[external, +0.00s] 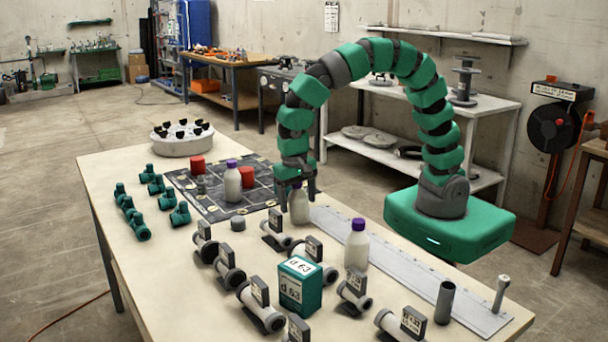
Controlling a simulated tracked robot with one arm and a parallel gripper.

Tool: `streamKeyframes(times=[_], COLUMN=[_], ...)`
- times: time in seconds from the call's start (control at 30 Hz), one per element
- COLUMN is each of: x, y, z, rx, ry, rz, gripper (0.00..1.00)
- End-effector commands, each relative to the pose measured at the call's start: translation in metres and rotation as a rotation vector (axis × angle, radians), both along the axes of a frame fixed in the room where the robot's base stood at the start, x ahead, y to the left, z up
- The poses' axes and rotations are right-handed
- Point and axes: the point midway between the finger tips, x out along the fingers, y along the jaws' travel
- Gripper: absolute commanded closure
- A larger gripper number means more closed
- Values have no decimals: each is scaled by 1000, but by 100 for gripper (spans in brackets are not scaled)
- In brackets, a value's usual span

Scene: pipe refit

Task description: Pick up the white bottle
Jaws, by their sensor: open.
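Several white bottles stand upright on the table. One white bottle (299,208) is directly below my gripper (298,198), with its top hidden by the gripper. My gripper points down, its fingers open on either side of that bottle's upper part; I cannot tell whether they touch it. A second white bottle (232,187) with a purple cap stands on the dark gridded mat (210,207). A third white bottle (356,250) with a purple cap stands to the right, near the long grey strip (400,270).
Grey pipe fittings (228,270) and a teal box (299,285) marked "d 63" crowd the front of the table (155,265). Teal fittings (137,223) stand at left. Red cylinders (197,165) are on the mat. A grey tube (445,302) stands upright at front right.

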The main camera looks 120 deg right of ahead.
Motion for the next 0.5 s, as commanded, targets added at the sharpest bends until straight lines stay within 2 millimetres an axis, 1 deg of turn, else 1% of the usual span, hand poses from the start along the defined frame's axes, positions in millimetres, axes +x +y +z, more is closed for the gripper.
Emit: streamKeyframes(times=[0.1, 0.17, 0.2, 0.3, 0.5], x=[0, 0, 0, 0, 0], y=[0, 0, 0, 0, 0], z=[1, 1, 1, 1, 1], rx=[0, 0, 0, 0, 0], ry=[-1, 0, 0, 0, 0], rz=[0, 0, 0, 0, 0], gripper=[27, 43, 55, 80, 80])
